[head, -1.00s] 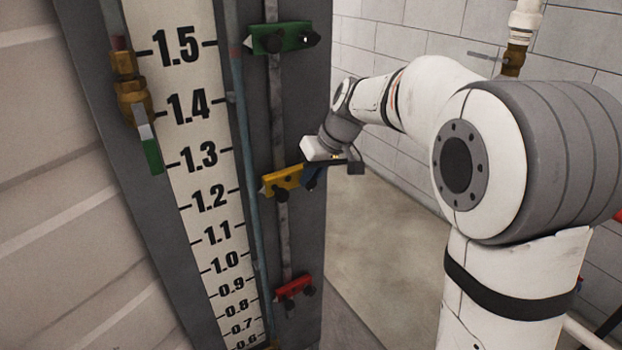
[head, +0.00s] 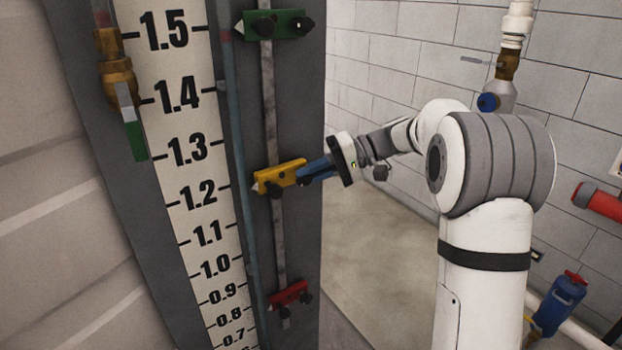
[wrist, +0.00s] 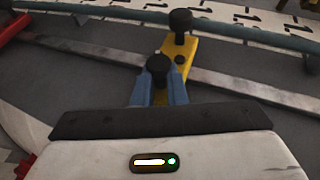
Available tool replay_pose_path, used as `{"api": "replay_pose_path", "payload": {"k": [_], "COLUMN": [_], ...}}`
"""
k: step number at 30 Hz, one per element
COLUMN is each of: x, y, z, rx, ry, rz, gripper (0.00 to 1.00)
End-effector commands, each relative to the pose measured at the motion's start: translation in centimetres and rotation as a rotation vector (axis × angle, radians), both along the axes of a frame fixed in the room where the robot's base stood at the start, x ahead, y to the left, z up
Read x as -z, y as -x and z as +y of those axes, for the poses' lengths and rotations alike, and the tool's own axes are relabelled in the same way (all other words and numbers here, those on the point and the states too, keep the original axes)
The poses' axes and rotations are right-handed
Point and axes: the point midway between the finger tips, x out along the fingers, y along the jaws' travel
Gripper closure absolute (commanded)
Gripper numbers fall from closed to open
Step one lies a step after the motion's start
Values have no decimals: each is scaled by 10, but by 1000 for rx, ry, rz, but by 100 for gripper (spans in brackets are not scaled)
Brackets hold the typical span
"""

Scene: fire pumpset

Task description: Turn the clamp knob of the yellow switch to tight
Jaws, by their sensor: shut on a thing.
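The yellow switch (head: 280,176) is mounted on a vertical grey rail, its pointed end toward the scale between 1.2 and 1.3. It carries two black knobs. The knob nearer the scale (wrist: 180,21) stands free. The other knob (wrist: 158,66) is at the end away from the scale. My gripper (head: 305,172) reaches in from the right. In the wrist view its blue fingers (wrist: 159,88) are on both sides of that end knob and shut on it. The knob's lower part is hidden between the fingers.
A green switch (head: 272,24) sits above on the same rail and a red switch (head: 290,294) below. A bluish pipe (head: 240,150) runs between scale and rail. A brass valve (head: 119,80) is left of the scale. Open floor (head: 375,240) lies right of the panel.

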Motion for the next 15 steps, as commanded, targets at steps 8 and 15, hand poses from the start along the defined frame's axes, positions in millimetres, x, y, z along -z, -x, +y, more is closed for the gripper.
{"api": "replay_pose_path", "payload": {"k": [8, 15], "x": [7, 8], "y": [-1, -1], "z": [-1, -1], "rx": [2, 2], "ry": [-183, -286], "rz": [127, 197], "gripper": [100, 100]}}
